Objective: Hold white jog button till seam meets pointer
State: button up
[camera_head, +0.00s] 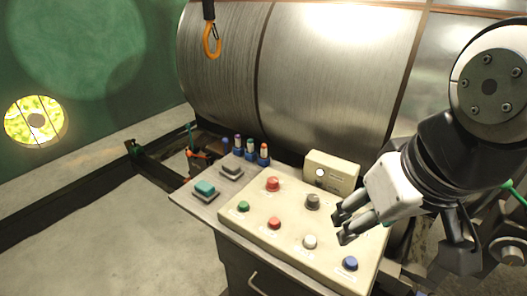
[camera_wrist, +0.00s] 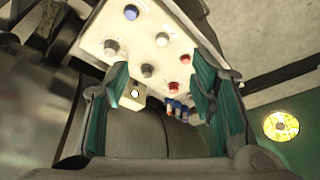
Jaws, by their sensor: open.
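The white jog button (camera_head: 310,241) is on the front row of a cream control panel (camera_head: 225,220), between a red and a blue button. It also shows in the wrist view (camera_wrist: 162,39). My gripper (camera_head: 342,225) is open and empty over the panel's right part, just right of and behind the white button in the head view; contact with the panel cannot be told. The large metal drum (camera_head: 330,70) behind shows a dark line and a brownish seam (camera_head: 408,75). I cannot make out a pointer.
Red buttons (camera_head: 274,223), a green button (camera_head: 243,206), a blue button (camera_head: 350,263) and a grey knob (camera_head: 312,201) surround the white one. A cream box (camera_head: 332,172) stands at the panel's back. An orange hook (camera_head: 212,42) hangs at upper left.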

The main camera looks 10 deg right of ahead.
grip_shut()
dwell(1.2)
